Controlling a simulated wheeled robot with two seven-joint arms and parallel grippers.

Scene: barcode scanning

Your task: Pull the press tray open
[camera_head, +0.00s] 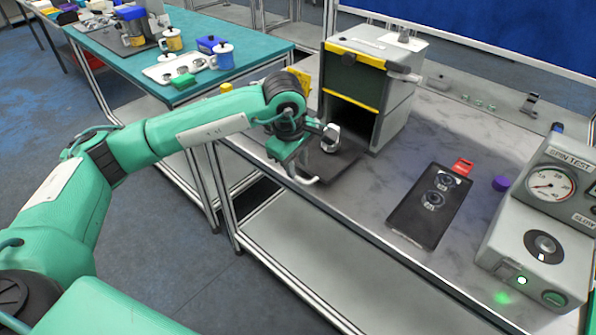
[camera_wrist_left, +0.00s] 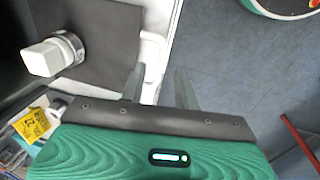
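The press (camera_head: 368,85) is a grey box with a dark front panel, yellow edging and an open bay below. Its dark tray (camera_head: 322,166) lies out in front of the bay, with a pale handle (camera_head: 303,178) at its front edge. A silver-white round part (camera_head: 331,136) stands on the tray; it also shows in the wrist view (camera_wrist_left: 52,55). My left gripper (camera_head: 292,163) is at the handle. In the wrist view, its fingers (camera_wrist_left: 160,88) are spread, with the pale handle bar (camera_wrist_left: 151,62) between them, nearer the left finger. My right gripper is not in view.
On the grey bench (camera_head: 395,165), a black plate with two round parts (camera_head: 431,205) lies right of the press. A gauge unit (camera_head: 545,225) stands at the far right. A teal table (camera_head: 125,66) with mugs stands behind left. Floor is clear before the bench.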

